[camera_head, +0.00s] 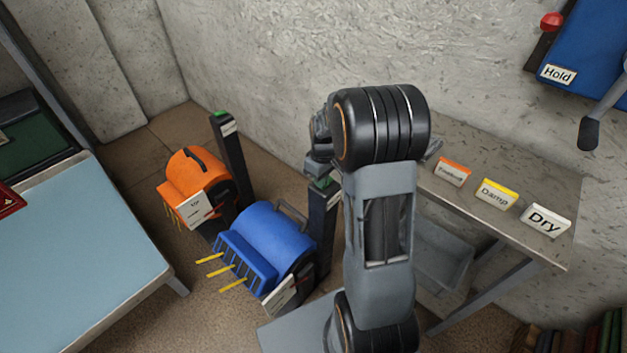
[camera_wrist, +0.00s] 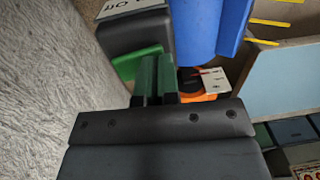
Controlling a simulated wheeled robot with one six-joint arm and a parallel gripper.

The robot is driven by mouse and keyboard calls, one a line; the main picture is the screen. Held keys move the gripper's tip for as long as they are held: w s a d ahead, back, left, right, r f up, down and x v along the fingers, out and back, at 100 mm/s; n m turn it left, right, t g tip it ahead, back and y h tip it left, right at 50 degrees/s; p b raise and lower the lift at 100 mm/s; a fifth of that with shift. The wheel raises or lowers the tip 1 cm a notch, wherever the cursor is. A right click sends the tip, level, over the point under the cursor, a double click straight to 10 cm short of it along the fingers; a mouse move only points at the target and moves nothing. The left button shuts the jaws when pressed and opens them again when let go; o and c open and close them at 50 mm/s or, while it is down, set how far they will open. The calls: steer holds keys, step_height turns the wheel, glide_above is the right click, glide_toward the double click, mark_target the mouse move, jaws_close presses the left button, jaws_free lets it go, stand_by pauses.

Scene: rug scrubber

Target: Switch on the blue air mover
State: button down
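The blue air mover (camera_head: 268,242) stands on the floor in the head view, with yellow strips at its front; part of it shows at the top of the wrist view (camera_wrist: 198,30). A dark post (camera_head: 321,222) stands at its right. The post's top carries a label with "Off" legible and a green switch piece (camera_wrist: 133,66), seen close up in the wrist view. My gripper (camera_wrist: 156,62) is over the post top, its two fingers close together with nothing visible between them. The fingertips are right beside the green piece; I cannot tell whether they touch it.
An orange air mover (camera_head: 193,185) with its own green-topped post (camera_head: 227,148) stands behind the blue one. A light blue table (camera_head: 75,255) is at left. A grey bench (camera_head: 510,180) with "Damp" and "Dry" signs is at right. A concrete wall runs close behind.

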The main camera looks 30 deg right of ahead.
steer(key=shift+s+a+f+p, duration=0.2)
steer(key=shift+a+f+p, duration=0.05)
steer(key=shift+a+p, duration=0.05)
steer(key=shift+s+f, duration=0.15)
steer(key=shift+f, duration=0.3)
steer(key=shift+w+d+r, duration=0.25)
steer(key=shift+d, duration=0.15)
steer(key=shift+w+d+r+p, duration=0.1)
steer(key=shift+r+p, duration=0.25)
steer(key=shift+p, duration=0.1)
step_height(320, 180, up, 14)
steer(key=a+p, duration=0.2)
steer(key=p, duration=0.2)
steer(key=shift+s+a+p, duration=0.3)
steer(key=shift+s, duration=0.1)
